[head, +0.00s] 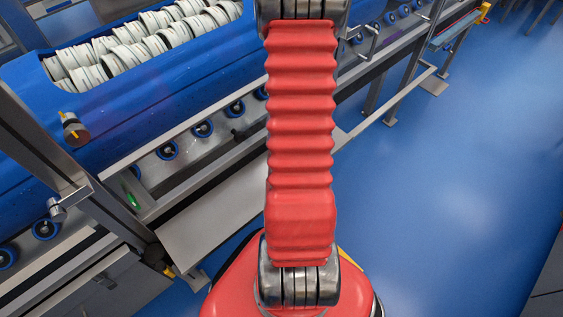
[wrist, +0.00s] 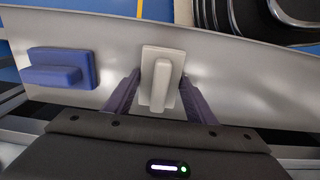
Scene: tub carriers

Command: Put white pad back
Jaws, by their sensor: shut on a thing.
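The white pad (wrist: 164,66) is in the middle of the wrist view, a pale rectangular plate with a raised bar handle. It is against a light grey metal panel (wrist: 220,75); whether it touches the panel I cannot tell. My gripper (wrist: 159,98) reaches up from the bottom with one dark purple finger on each side of the pad's handle, shut on it. A blue pad (wrist: 62,69) of similar shape is on the same panel to the left. In the head view my arm covers the middle, and my gripper and the pads are not visible.
In the head view a blue tub (head: 150,90) holding several white ring-shaped parts (head: 150,38) sits on a roller conveyor with steel rails. Blue floor (head: 450,180) to the right is open. A dark ridged object (wrist: 265,20) is at the wrist view's upper right.

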